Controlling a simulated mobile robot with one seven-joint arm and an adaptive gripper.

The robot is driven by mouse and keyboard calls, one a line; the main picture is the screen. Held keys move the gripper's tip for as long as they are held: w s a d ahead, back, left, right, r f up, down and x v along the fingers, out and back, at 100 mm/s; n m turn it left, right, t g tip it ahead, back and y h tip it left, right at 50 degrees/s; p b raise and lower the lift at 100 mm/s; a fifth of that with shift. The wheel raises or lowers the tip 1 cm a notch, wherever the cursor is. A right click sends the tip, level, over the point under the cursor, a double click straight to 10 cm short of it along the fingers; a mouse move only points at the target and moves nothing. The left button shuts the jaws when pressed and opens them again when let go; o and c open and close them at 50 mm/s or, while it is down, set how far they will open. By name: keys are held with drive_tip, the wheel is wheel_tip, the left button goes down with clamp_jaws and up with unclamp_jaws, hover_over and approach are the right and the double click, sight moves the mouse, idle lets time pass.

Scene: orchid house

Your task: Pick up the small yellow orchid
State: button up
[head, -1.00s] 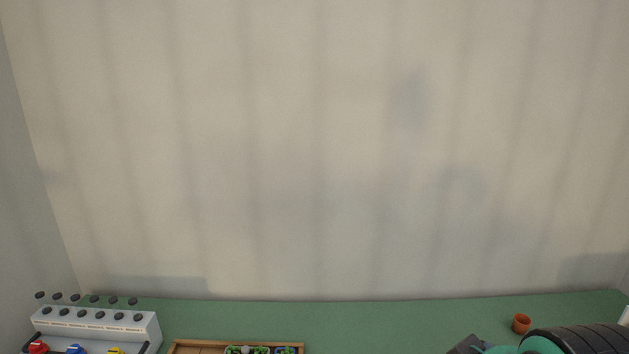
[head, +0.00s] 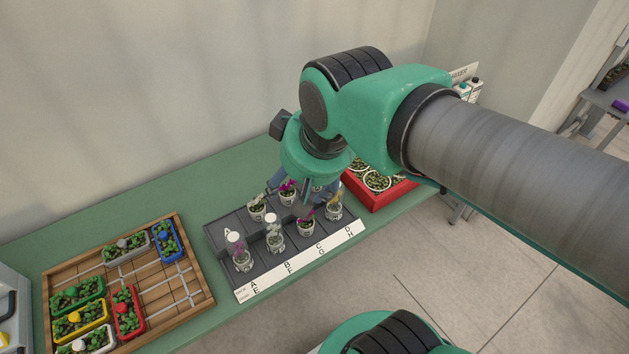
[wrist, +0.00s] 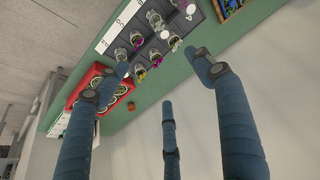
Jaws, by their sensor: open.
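A grey tray (head: 225,229) with letter labels on its front edge holds several small potted orchids. My gripper (head: 303,194) hangs over the right part of the tray, fingers pointing down. In the wrist view its blue fingers (wrist: 163,75) are spread apart with nothing between them. I cannot tell whether any finger touches a plant.
A red crate (head: 374,199) of round pots stands right of the tray. A wooden tray (head: 185,248) with coloured planters lies to the left. The green bench (head: 190,189) is bare behind the grey tray. A small terracotta pot (wrist: 131,106) shows on the bench.

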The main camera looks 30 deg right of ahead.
drive_tip(key=w+d+f+m+g, duration=0.1)
drive_tip(key=w+d+f, duration=0.35)
drive_tip(key=w, duration=0.45)
drive_tip(key=w+d+f+m+g, duration=0.15)
drive_tip(key=w+d+f, duration=0.3)
drive_tip(key=w, duration=0.55)
drive_tip(key=w+d+f+g, duration=0.1)
drive_tip(key=w+d+f, duration=0.2)
drive_tip(key=f, duration=0.3)
drive_tip(key=w+d+f, duration=0.3)
drive_tip(key=d+f, duration=0.3)
drive_tip(key=w+d+f+g+p, duration=0.1)
drive_tip(key=w+d+f, duration=0.2)
drive_tip(key=f, duration=0.4)
drive_tip(key=shift+w+d+m+g, duration=0.2)
drive_tip(key=shift+d, duration=0.25)
drive_tip(key=shift+w+d+m+g, duration=0.15)
drive_tip(key=shift+d, duration=0.25)
drive_tip(key=shift+d+f, duration=0.1)
drive_tip(key=shift+f, duration=0.15)
drive_tip(key=shift+f+b, duration=0.45)
drive_tip(key=shift+f, duration=3.7)
drive_tip(key=shift+f, duration=0.1)
